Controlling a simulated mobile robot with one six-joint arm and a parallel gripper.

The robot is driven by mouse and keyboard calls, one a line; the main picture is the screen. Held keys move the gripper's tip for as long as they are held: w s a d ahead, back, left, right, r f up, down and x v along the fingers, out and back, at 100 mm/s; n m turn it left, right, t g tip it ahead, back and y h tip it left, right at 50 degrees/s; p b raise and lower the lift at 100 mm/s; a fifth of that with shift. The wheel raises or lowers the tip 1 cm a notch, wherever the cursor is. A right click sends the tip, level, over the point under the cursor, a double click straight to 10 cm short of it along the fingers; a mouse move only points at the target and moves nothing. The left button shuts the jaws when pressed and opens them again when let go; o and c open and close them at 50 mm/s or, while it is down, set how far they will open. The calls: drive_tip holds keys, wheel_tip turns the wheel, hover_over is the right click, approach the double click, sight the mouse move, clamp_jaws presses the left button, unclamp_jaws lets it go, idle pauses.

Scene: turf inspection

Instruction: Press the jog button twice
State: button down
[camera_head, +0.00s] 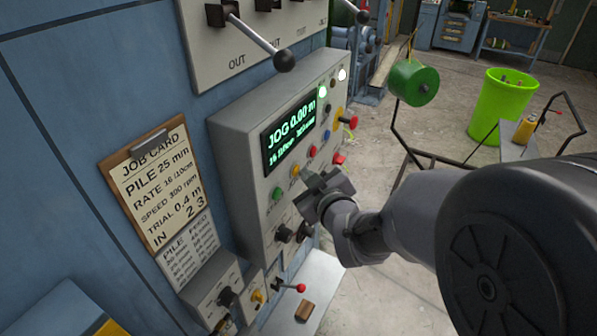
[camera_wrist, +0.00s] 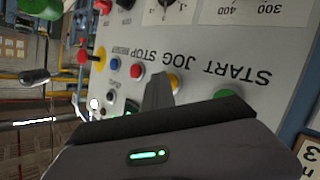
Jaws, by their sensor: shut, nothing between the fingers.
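The jog button (camera_head: 295,171) is a yellow button on the sloped grey control panel (camera_head: 235,150), between a green start button (camera_head: 277,194) and a red stop button (camera_head: 312,151). My gripper (camera_head: 314,180) is shut and empty, with its tips close in front of the panel by the jog button. In the wrist view my gripper (camera_wrist: 160,78) partly covers the yellow jog button (camera_wrist: 174,80), beside the printed word JOG. I cannot tell whether the tips touch the button. The green display (camera_head: 290,130) reads JOG 0.00 m.
A blue button (camera_head: 326,135) and a red mushroom knob (camera_head: 351,122) sit farther along the panel. Black knobs (camera_head: 284,234) are below my gripper. A lever with a black ball (camera_head: 284,61) juts out above. A job card (camera_head: 152,185) hangs at left.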

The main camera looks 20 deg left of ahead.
drive_tip(key=shift+s+d+b, duration=0.15)
drive_tip(key=shift+d+b, duration=0.15)
drive_tip(key=shift+d, duration=0.45)
drive_tip(key=shift+s+d+b, duration=0.15)
drive_tip(key=shift+d+b, duration=0.4)
drive_tip(key=shift+d, duration=1.95)
idle(0.3)
drive_tip(key=d, duration=0.4)
drive_tip(key=a+b, duration=0.1)
drive_tip(key=a, duration=0.8)
drive_tip(key=shift+w+b, duration=0.2)
drive_tip(key=shift+b, duration=0.2)
drive_tip(key=shift+f, duration=0.1)
idle(1.7)
